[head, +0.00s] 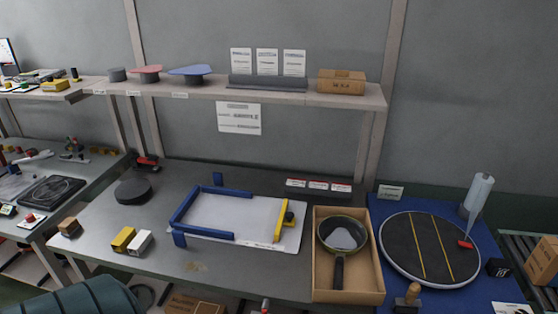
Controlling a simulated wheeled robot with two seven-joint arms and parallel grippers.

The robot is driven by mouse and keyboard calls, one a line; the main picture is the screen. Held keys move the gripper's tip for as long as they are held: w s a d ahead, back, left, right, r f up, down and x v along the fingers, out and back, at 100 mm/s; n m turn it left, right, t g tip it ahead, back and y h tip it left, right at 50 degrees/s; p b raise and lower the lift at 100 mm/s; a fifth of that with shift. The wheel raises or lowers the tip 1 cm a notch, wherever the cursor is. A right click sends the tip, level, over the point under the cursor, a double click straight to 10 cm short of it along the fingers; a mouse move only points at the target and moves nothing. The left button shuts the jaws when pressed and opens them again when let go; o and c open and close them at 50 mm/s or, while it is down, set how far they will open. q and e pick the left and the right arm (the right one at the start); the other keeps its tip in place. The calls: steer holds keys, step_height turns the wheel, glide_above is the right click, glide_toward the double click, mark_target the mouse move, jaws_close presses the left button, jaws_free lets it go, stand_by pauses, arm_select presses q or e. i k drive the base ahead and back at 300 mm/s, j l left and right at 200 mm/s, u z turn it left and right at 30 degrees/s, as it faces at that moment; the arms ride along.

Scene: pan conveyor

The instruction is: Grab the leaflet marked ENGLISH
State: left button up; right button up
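Three white printed sheets stand side by side in a dark rack on the shelf: a left sheet (241,61), a middle sheet (267,62) and a right sheet (294,63). Their print is too small to read. I cannot tell which item is the leaflet marked ENGLISH. Neither of my grippers is in view.
A cardboard box (375,290) holds a dark pan (339,240). To its right is a round dark turntable (405,245) on a blue mat. A blue-edged frame (190,200) lies mid-table.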

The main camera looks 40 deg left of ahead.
mark_target(241, 57)
steer(key=u, duration=1.55)
